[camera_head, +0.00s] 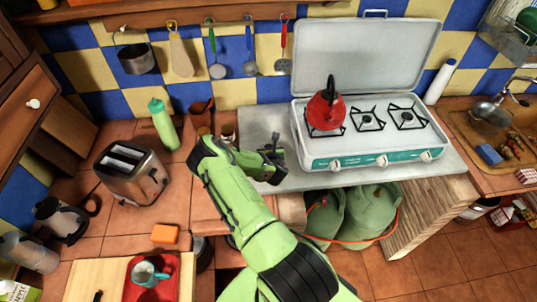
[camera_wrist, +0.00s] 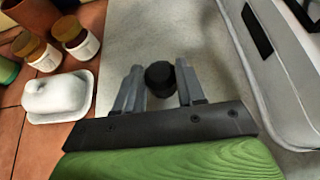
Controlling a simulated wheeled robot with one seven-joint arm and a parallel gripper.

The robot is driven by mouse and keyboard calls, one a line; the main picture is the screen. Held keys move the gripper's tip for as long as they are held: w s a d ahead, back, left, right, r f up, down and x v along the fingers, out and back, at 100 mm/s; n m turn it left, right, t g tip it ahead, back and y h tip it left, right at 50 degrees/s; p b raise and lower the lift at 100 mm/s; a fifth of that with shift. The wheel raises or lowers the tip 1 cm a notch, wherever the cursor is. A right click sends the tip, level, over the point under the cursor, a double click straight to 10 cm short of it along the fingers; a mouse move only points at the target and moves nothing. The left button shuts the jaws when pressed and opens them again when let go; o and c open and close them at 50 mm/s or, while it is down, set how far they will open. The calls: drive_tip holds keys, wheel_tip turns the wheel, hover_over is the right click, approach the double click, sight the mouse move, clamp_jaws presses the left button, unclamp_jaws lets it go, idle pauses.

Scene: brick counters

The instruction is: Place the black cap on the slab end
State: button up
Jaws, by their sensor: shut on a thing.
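The black cap (camera_wrist: 160,77) is a small dark cylinder between the fingertips of my gripper (camera_wrist: 158,88) in the wrist view. My gripper is shut on it. In the head view my gripper (camera_head: 272,162) is at the left front part of the pale grey slab (camera_head: 256,122), left of the stove; I cannot make out the cap there. The slab also shows in the wrist view (camera_wrist: 150,35), bare around the cap. I cannot tell whether the cap touches the slab or hangs just above it.
The white stove (camera_head: 365,158) with a red kettle (camera_head: 326,106) stands on the slab to the right. Left of the slab, on the tiled counter, are a white butter dish (camera_wrist: 58,97) and small jars (camera_wrist: 76,38). A toaster (camera_head: 132,172) stands further left.

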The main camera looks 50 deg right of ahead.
drive_tip(key=shift+f, duration=1.2)
drive_tip(key=shift+f, duration=0.1)
drive_tip(key=shift+f, duration=0.15)
drive_tip(key=o, duration=1)
